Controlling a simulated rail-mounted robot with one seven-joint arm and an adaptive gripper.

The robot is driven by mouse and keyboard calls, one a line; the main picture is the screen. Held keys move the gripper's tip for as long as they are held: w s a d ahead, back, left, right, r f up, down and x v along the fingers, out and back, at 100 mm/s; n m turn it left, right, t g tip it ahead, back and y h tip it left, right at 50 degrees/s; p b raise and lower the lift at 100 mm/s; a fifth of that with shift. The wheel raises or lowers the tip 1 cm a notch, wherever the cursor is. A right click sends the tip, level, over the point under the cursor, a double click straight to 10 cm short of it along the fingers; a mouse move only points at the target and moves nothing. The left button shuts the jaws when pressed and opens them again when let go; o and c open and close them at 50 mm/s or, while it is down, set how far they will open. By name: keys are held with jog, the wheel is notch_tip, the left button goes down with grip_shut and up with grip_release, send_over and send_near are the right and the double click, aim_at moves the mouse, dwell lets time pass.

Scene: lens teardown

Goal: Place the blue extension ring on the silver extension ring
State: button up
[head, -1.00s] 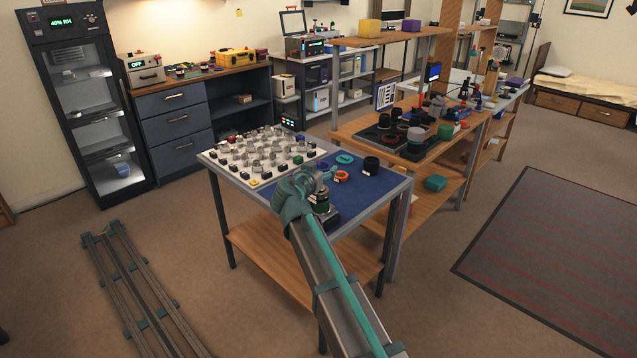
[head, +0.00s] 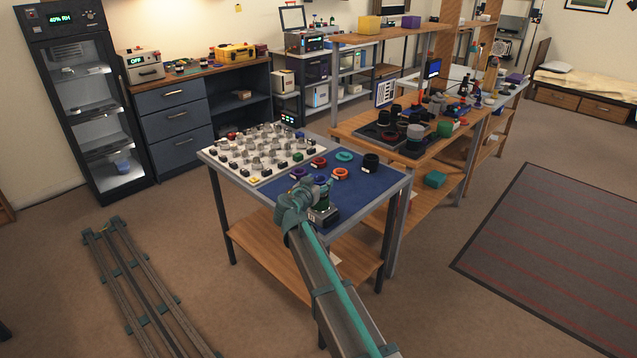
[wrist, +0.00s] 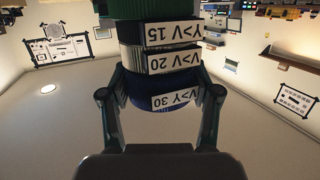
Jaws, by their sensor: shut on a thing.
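The ring meets a grey, silver-looking ring (wrist: 133,57) labelled 20, with no clear gap. Beyond that are another ring (wrist: 129,32) labelled 15 and a green part (wrist: 160,8), all roughly in line. In the head view my gripper (head: 318,188) is over the stack (head: 322,213) near the front of the blue mat. My arm and gripper largely hide the blue ring there.
The blue mat (head: 362,190) also carries a purple ring (head: 298,173), a red ring (head: 319,162), an orange ring (head: 341,173), a teal ring (head: 344,156) and a black cylinder (head: 371,162). A white board (head: 215,156) with several small parts fills the table's left side.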

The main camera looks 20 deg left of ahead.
jog(key=shift+f+b, duration=0.25)
jog(key=shift+b, duration=0.1)
jog(key=o, duration=1.2)
jog(key=shift+r, duration=0.1)
jog(key=shift+r+p, duration=0.15)
jog(key=shift+p, duration=0.15)
jog(key=shift+s+r, duration=0.1)
jog(key=s+b, duration=0.1)
jog(key=s, duration=0.3)
jog(key=s+r, duration=0.1)
jog(key=s, duration=0.2)
jog(key=s+r+b, duration=0.1)
jog(key=s, duration=0.3)
jog(key=shift+s+a+r+b, duration=0.1)
jog(key=shift+s+b, duration=0.2)
jog(key=shift+b, duration=0.05)
